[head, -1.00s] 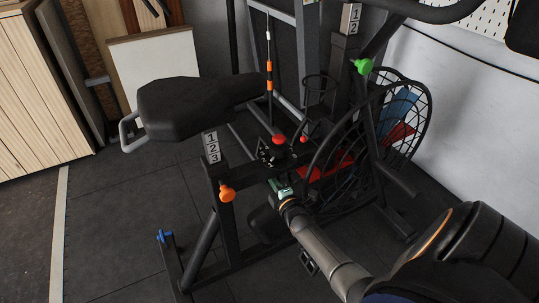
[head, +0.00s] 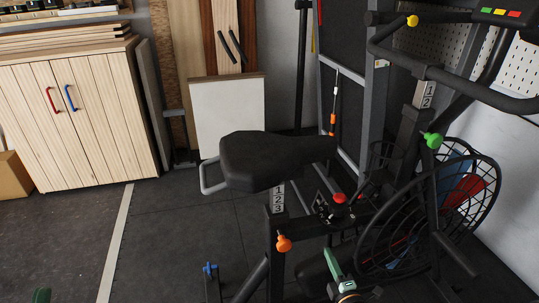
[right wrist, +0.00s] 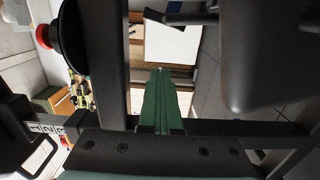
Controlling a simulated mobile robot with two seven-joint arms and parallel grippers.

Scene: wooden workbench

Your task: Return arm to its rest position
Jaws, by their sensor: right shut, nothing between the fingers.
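My right gripper (head: 332,256) is low in the head view, in front of the exercise bike's frame. Its green fingers are together and empty. In the right wrist view, the closed fingers (right wrist: 161,72) point up the middle of the picture, with dark bike frame bars around them. I cannot tell how much space lies between them and the bars. A small green tip of my left gripper (head: 41,296) shows at the bottom left edge of the head view, mostly cut off.
The bike has a black seat (head: 265,158), an orange knob (head: 284,243), a red knob (head: 339,198), a green knob (head: 433,140) and a caged fan wheel (head: 400,240). A wooden cabinet (head: 110,110) stands at the left.

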